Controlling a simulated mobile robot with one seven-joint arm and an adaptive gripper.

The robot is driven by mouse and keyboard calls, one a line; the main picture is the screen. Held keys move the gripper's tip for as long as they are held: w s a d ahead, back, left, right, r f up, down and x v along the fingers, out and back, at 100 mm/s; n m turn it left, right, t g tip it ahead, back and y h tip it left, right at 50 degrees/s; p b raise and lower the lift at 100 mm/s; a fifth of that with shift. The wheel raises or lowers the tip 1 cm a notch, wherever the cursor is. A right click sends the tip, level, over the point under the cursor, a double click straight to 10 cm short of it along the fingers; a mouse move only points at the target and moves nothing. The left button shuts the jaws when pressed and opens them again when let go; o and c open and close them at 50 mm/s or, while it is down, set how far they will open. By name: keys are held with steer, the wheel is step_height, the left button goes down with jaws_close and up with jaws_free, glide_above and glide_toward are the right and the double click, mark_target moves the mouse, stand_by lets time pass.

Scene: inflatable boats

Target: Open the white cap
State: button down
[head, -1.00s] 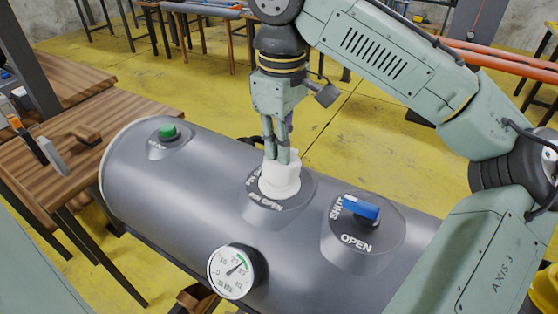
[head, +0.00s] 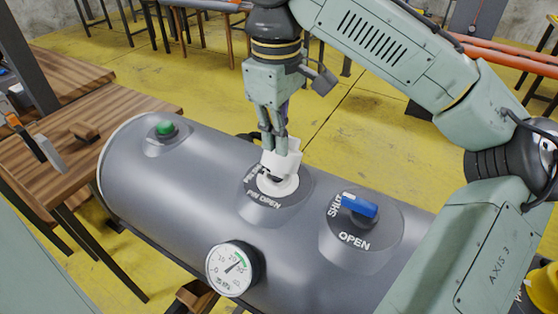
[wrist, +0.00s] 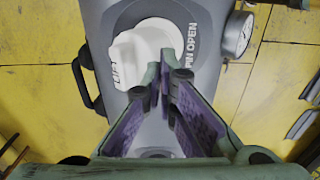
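The white cap (head: 285,158) is on the grey inflatable tube, in the middle of a round patch marked "PIN OPEN". Its lid stands tilted up over a white ring (head: 283,188). In the wrist view the cap (wrist: 127,62) shows a tab lettered "LIFT", with the ring behind it. My gripper (head: 272,146) is at the lid, its fingers pointing down and close together. In the wrist view the gripper's fingertips (wrist: 159,72) nearly meet just beside the cap, with nothing visible held between them. Whether they touch the lid is hard to tell.
On the tube are a blue-handled valve (head: 359,205) marked "OPEN", a round pressure gauge (head: 232,268) and a green button (head: 165,128). A wooden table (head: 130,105) with tools stands at the left.

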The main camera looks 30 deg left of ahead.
steer(key=shift+s+r, duration=0.75)
steer(key=shift+s, duration=0.2)
steer(key=shift+s+r, duration=0.75)
steer(key=shift+s, duration=0.15)
